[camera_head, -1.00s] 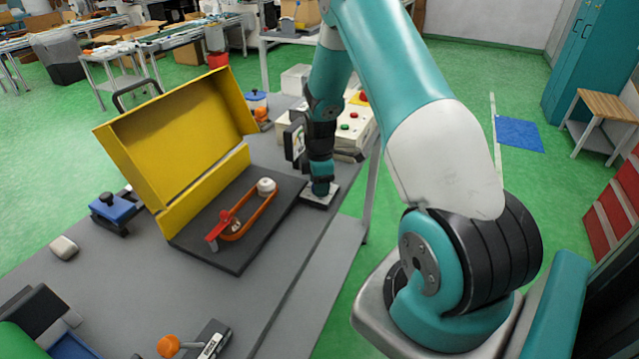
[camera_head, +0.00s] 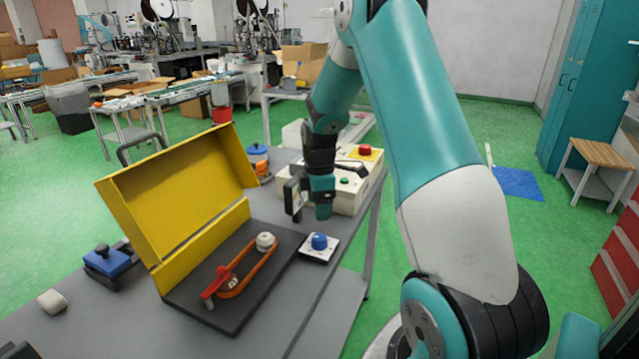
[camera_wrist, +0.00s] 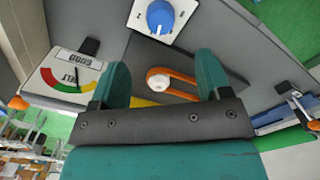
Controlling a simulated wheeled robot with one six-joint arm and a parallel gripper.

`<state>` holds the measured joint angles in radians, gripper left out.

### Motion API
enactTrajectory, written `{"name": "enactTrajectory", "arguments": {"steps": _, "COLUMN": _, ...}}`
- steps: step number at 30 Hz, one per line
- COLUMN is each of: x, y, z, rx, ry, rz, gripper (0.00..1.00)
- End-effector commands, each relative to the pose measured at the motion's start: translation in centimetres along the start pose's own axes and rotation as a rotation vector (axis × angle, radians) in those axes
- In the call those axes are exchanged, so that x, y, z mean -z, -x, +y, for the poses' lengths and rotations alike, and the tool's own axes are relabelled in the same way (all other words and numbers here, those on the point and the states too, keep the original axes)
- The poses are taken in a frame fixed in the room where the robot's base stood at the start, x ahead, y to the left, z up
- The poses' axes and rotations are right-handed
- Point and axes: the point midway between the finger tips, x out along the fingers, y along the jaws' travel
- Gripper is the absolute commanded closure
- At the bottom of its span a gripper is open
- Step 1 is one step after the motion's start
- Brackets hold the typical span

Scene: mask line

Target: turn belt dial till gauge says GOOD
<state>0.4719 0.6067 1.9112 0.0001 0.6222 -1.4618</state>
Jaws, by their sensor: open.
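The blue dial (camera_head: 319,242) sits on a white plate on the table's right side, uncovered. The wrist view shows its top (camera_wrist: 160,17) with a white pointer mark. My gripper (camera_head: 322,213) is raised above and behind the dial, apart from it. Its two teal fingers (camera_wrist: 158,80) are open with nothing between them. The belt gauge (camera_wrist: 70,80) appears upside down in the wrist view, with a red, yellow and green arc. Its display seems to read GOOD; the exact needle position is hard to tell.
An orange belt (camera_head: 254,275) runs around a white pulley (camera_head: 265,241) on a dark base, with a yellow open cover (camera_head: 180,185) behind it. A control box (camera_head: 350,190) with red and green buttons stands beyond my gripper. A blue-topped clamp (camera_head: 107,262) stands left.

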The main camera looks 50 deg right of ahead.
Motion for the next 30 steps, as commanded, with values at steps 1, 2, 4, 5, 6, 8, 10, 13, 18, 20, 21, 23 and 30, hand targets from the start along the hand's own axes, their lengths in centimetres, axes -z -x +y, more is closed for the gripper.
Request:
{"name": "enactTrajectory", "arguments": {"steps": 1, "x": 0.0, "y": 1.3, "z": 0.1, "rx": -0.005, "ry": 0.000, "rz": 0.001, "gripper": 0.29}}
{"name": "enactTrajectory", "arguments": {"steps": 2, "x": 0.0, "y": 1.9, "z": 0.1, "rx": -0.006, "ry": 0.000, "rz": 0.001, "gripper": 0.29}}
{"name": "enactTrajectory", "arguments": {"steps": 4, "x": 0.0, "y": 3.4, "z": 0.1, "rx": -0.005, "ry": 0.000, "rz": 0.001, "gripper": 0.29}}
{"name": "enactTrajectory", "arguments": {"steps": 5, "x": 0.0, "y": 3.9, "z": 0.1, "rx": -0.005, "ry": 0.000, "rz": 0.000, "gripper": 0.29}}
{"name": "enactTrajectory", "arguments": {"steps": 6, "x": 0.0, "y": 4.6, "z": 0.1, "rx": -0.004, "ry": 0.000, "rz": 0.000, "gripper": 0.29}}
{"name": "enactTrajectory", "arguments": {"steps": 8, "x": 0.0, "y": 5.3, "z": 0.1, "rx": -0.003, "ry": 0.000, "rz": 0.000, "gripper": 0.29}}
{"name": "enactTrajectory", "arguments": {"steps": 10, "x": 0.0, "y": 6.0, "z": 0.1, "rx": -0.003, "ry": 0.000, "rz": 0.000, "gripper": 0.29}}
{"name": "enactTrajectory", "arguments": {"steps": 13, "x": 0.0, "y": 6.5, "z": 0.0, "rx": 0.000, "ry": 0.000, "rz": 0.000, "gripper": 0.29}}
{"name": "enactTrajectory", "arguments": {"steps": 18, "x": 0.0, "y": 6.7, "z": 0.0, "rx": 0.000, "ry": 0.000, "rz": 0.000, "gripper": 0.29}}
{"name": "enactTrajectory", "arguments": {"steps": 20, "x": 0.0, "y": 6.7, "z": 0.0, "rx": 0.000, "ry": 0.000, "rz": 0.000, "gripper": 0.29}}
{"name": "enactTrajectory", "arguments": {"steps": 21, "x": 0.0, "y": 6.7, "z": 0.0, "rx": 0.000, "ry": 0.000, "rz": 0.000, "gripper": 0.29}}
{"name": "enactTrajectory", "arguments": {"steps": 23, "x": 0.0, "y": 6.7, "z": 0.0, "rx": 0.000, "ry": 0.000, "rz": 0.000, "gripper": 0.29}}
{"name": "enactTrajectory", "arguments": {"steps": 30, "x": 0.0, "y": 6.7, "z": 0.0, "rx": 0.000, "ry": 0.000, "rz": 0.000, "gripper": 0.29}}
